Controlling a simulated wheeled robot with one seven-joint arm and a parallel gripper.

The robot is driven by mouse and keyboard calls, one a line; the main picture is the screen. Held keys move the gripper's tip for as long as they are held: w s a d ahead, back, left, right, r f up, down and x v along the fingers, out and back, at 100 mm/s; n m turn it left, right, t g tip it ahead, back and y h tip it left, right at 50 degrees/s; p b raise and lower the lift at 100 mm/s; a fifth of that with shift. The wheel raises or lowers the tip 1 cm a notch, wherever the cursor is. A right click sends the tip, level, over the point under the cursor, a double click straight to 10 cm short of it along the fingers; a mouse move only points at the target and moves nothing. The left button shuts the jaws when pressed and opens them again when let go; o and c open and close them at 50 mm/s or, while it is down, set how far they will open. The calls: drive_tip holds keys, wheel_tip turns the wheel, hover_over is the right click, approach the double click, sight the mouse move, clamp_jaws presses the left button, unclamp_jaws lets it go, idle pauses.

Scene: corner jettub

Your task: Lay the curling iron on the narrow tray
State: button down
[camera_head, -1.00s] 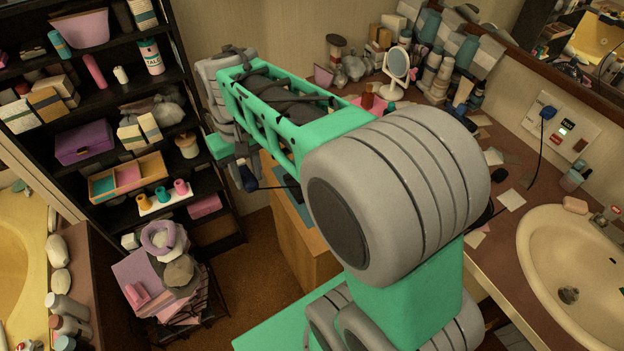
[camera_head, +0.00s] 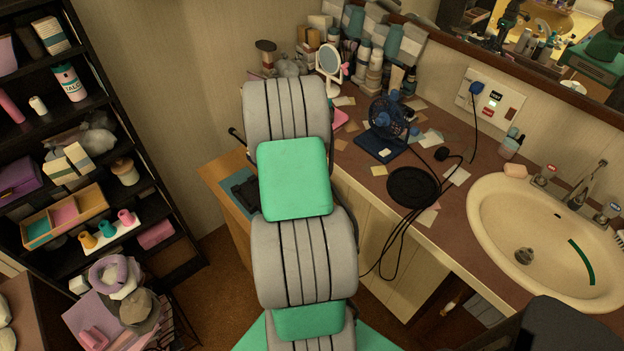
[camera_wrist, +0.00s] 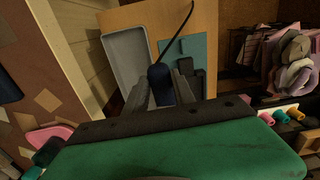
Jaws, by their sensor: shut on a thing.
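In the wrist view my gripper (camera_wrist: 163,92) is shut on a dark blue, rounded handle, which I take for the curling iron (camera_wrist: 160,78). A thin black cord runs up from it. The rest of the iron is hidden by the gripper. A narrow grey tray (camera_wrist: 125,58) lies on the wooden top, just left of the held iron in the wrist view. The iron appears above the wooden top beside the tray, but its height is unclear. In the head view my arm hides the tray and most of the gripper.
A teal mat (camera_wrist: 190,48) with black items lies on the wooden top (camera_head: 215,170), right of the tray in the wrist view. A full dark shelf (camera_head: 130,150) stands left.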

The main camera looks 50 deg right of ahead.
drive_tip(key=s+d+f, duration=0.4)
drive_tip(key=s+d, duration=0.1)
drive_tip(key=d, duration=0.1)
drive_tip(key=shift+d+f+m, duration=0.3)
drive_tip(key=shift+d+f, duration=0.05)
drive_tip(key=shift+s, duration=0.15)
wheel_tip(320, 180, down, 9)
drive_tip(key=b, duration=0.6)
drive_tip(key=shift+s+b, duration=0.15)
drive_tip(key=shift+b, duration=0.25)
drive_tip(key=shift+a+f, duration=0.15)
drive_tip(key=shift+f, duration=0.2)
idle(0.7)
drive_tip(key=c, duration=1)
unclamp_jaws()
drive_tip(key=shift+o, duration=0.2)
